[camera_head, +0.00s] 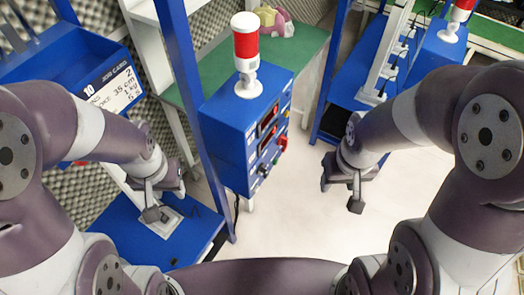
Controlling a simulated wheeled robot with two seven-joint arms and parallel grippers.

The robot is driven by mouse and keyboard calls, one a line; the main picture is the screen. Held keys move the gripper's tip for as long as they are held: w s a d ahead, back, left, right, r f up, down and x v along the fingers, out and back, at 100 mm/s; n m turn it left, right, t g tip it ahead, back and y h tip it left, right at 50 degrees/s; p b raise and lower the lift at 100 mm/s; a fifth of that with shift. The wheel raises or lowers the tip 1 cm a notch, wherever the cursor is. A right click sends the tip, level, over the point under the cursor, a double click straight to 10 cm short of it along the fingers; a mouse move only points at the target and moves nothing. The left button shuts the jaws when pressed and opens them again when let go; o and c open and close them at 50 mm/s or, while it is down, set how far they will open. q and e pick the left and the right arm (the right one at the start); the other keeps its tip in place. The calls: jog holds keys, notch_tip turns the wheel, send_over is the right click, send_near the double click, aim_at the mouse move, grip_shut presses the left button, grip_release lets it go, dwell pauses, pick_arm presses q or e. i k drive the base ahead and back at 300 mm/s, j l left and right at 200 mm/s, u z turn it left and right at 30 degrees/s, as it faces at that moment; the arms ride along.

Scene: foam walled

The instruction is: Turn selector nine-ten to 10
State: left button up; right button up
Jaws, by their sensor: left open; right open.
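A blue control box (222,145) stands in the middle, topped by a red and white signal lamp (246,45). Its right-hand face carries two dark display windows (267,120) with red digits, a red button (283,142) and several small knobs or buttons (263,169) low down. I cannot tell which is selector nine-ten or where it points; the face is seen at a steep angle. My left gripper (164,202) is open and empty, left of the box above a blue platform. My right gripper (341,192) is open and empty, right of the box and apart from it.
A job card (118,92) with number 10 is on a blue bin at left. A blue post (183,75) rises between my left gripper and the box. A green table (305,50) with a pink and yellow item (274,21) is behind. Pale floor (285,220) lies open between the grippers.

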aim_at(261, 168)
jog(key=k+l+z, duration=0.2)
jog(key=l, duration=0.45)
jog(key=l+z, duration=0.2)
jog(key=l, duration=0.4)
